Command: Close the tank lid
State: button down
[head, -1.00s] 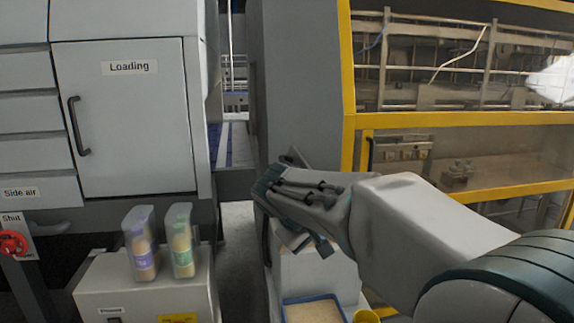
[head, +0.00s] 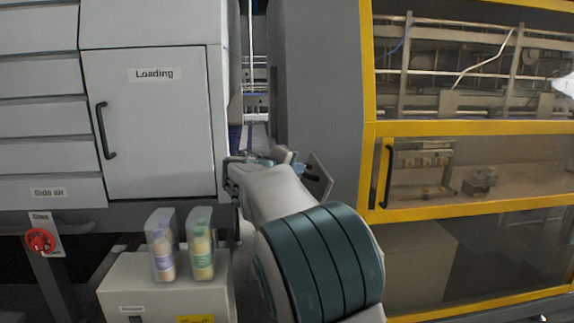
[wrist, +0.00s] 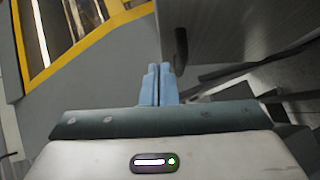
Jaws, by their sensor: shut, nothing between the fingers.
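A grey flat plate (head: 318,178), which looks like the raised tank lid, stands tilted just right of my gripper in the head view. My gripper (head: 265,161) is level with the plate's upper part, and my arm hides most of what lies below. The tank body is hidden behind my arm. In the wrist view my blue fingers (wrist: 160,84) are shut together with nothing between them. A large grey panel (wrist: 240,35) with a dark rounded bar (wrist: 181,47) is close to the right of the fingertips; I cannot tell whether this is the lid.
A grey Loading door (head: 150,120) with a black handle is at left. A yellow-framed machine (head: 470,128) fills the right. A narrow gap lies between the machines.

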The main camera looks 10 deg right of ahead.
aim_at(323, 171)
jog(key=d, duration=0.1)
jog(key=w+d+f+p, duration=0.1)
jog(key=d, duration=0.1)
jog(key=d+f, duration=0.1)
jog(key=d, duration=0.1)
jog(key=shift+w+d, duration=0.25)
jog(key=shift+w, duration=0.1)
